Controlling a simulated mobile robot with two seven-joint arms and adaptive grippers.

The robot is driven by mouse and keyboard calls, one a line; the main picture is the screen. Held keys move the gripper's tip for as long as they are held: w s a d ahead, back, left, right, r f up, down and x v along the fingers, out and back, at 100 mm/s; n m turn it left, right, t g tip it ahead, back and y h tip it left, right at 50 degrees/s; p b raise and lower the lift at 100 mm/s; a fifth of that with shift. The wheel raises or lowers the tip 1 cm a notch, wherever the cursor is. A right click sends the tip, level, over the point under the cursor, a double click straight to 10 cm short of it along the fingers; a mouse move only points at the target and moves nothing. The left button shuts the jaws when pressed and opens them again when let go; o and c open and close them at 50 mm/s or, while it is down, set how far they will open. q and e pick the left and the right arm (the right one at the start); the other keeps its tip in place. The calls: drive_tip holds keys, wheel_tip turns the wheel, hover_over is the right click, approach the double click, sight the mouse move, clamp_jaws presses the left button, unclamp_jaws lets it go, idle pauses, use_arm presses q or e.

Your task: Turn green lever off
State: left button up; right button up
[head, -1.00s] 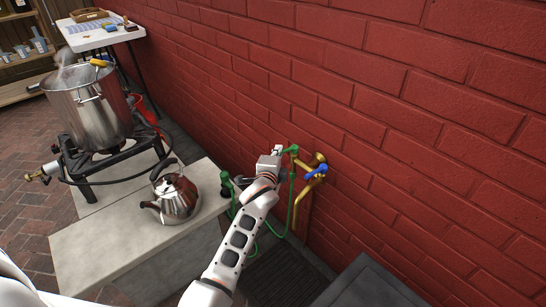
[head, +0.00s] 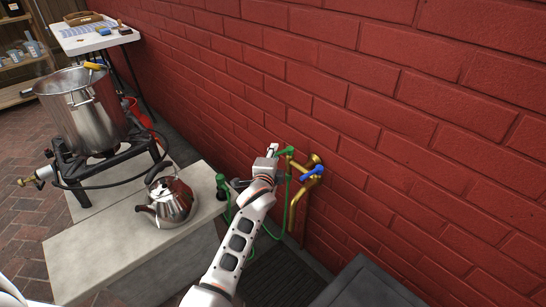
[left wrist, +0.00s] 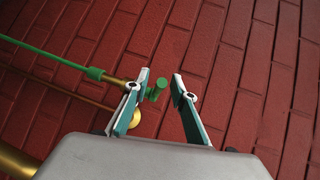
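The green lever (head: 285,152) sits on a brass tap (head: 301,162) on the red brick wall. My left gripper (head: 272,151) is right beside it, to its left in the head view. In the left wrist view my left gripper (left wrist: 163,87) is open, its two fingers spread. The green lever (left wrist: 156,90) shows in the gap between them, nearer the left finger; I cannot tell whether it touches. A green hose (left wrist: 50,57) runs in from the left there. My right gripper is not in view.
A blue lever (head: 313,172) is on the tap, close right of the green one. A steel kettle (head: 172,201) stands on the concrete block (head: 105,245). A large pot (head: 84,112) sits on a burner at left. A dark grey box (head: 367,285) is at lower right.

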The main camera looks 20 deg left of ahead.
use_arm(q)
drive_tip(key=v, duration=1.2)
